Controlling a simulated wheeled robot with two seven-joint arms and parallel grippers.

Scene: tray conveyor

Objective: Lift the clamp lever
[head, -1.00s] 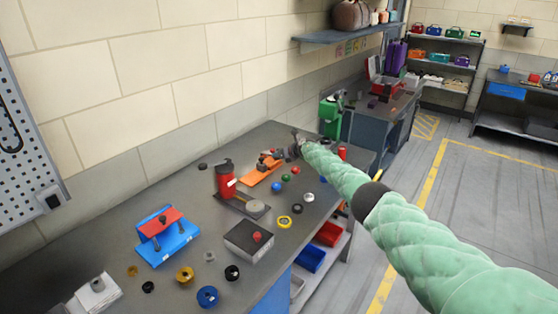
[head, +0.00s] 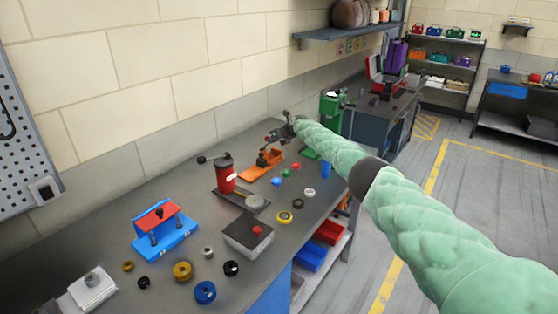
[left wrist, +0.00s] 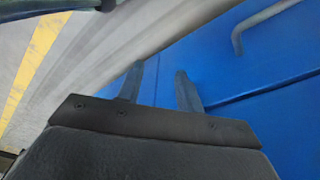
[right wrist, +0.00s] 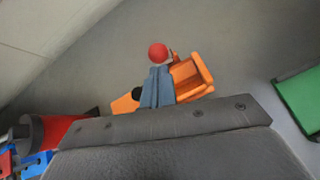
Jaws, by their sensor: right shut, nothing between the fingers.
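The orange clamp (head: 261,171) sits on the bench with a dark lever part above its base. In the right wrist view its orange body (right wrist: 190,80) lies behind and to the right of my fingers, and its red ball knob (right wrist: 157,53) shows just beyond the fingertips. My right gripper (head: 278,136) is over the clamp's far side; its closed, empty fingers (right wrist: 158,72) point toward the knob. I cannot tell whether they touch it. My left gripper (left wrist: 158,75) has its fingers apart and empty, beside a blue cabinet front (left wrist: 240,60); it is not in the head view.
A red cylinder device (head: 226,178) stands left of the clamp. A green plate (right wrist: 300,100) lies right of the clamp. The wall runs behind.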

